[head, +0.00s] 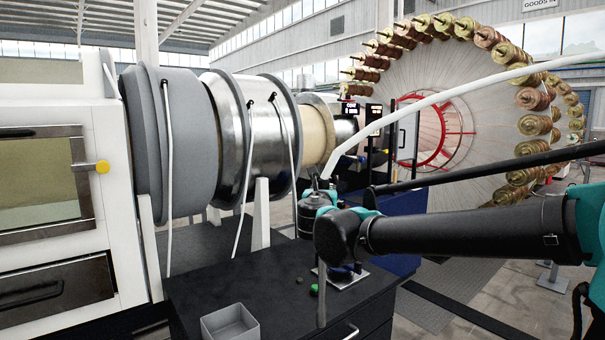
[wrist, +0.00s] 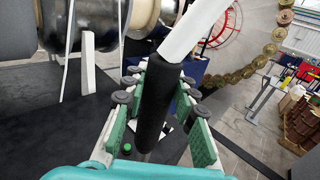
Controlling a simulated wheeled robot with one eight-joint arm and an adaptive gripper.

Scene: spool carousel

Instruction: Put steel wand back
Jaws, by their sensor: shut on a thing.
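In the wrist view the wand's thick black grip (wrist: 157,98) stands between the green finger pads of my gripper (wrist: 160,88). A white hose or tube (wrist: 195,28) runs on from the top of the grip. In the head view the white tube (head: 440,97) curves away up to the right. The fingers hide part of the wand. I cannot make out a holder for it.
A black cabinet (head: 250,280) bears an open grey tray (head: 231,324), small green pieces (head: 314,288) and a metal plate (head: 345,281). Large drums with white hanging tubes (head: 168,180) stand behind left. A big spool carousel (head: 400,55) fills the back right. Floor shows at right.

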